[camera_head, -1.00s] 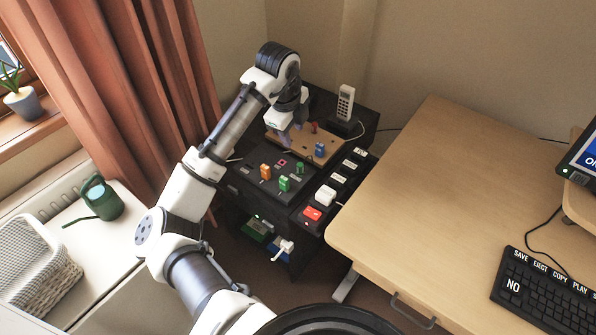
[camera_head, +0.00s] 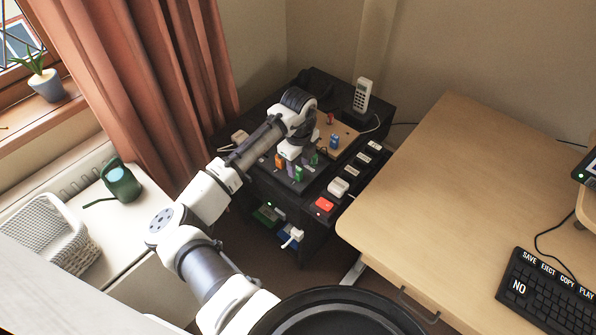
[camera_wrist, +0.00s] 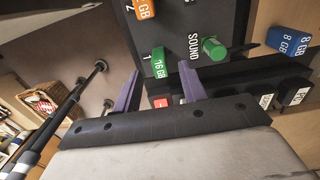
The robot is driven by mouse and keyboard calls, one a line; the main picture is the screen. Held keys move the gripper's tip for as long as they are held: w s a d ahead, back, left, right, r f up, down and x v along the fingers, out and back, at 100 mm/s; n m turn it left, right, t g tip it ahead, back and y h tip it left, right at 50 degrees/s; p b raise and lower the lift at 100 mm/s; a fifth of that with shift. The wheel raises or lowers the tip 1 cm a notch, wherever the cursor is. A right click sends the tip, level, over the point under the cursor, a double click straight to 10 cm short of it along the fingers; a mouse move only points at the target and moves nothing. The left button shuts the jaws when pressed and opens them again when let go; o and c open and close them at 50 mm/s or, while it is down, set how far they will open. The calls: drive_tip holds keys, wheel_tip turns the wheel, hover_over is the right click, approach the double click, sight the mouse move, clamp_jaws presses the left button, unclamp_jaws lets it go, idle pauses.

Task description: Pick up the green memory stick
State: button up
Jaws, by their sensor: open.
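The green memory stick (camera_wrist: 159,62), marked 16 GB, stands on a black panel in the wrist view, beside the number 1. In the head view a green piece (camera_head: 298,175), likely the stick, shows just below my gripper (camera_head: 298,163). My gripper (camera_wrist: 160,70) is open, its two purple fingers pointing at the panel. In the wrist view the stick appears between the fingertips, with space on both sides. I cannot tell how far the tips are from it. Nothing is held.
A green round knob (camera_wrist: 214,48) marked SOUND sits close to the right finger. An orange stick (camera_wrist: 143,9) and a blue 8 GB stick (camera_wrist: 287,40) stand nearby. The desk (camera_head: 440,190) is at right.

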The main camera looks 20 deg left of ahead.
sight(298, 168)
drive_tip(key=shift+w+a+f+p, duration=0.15)
drive_tip(key=shift+f+p, duration=0.15)
drive_tip(key=shift+f, duration=1.4)
clamp_jaws()
drive_tip(key=shift+r, duration=0.1)
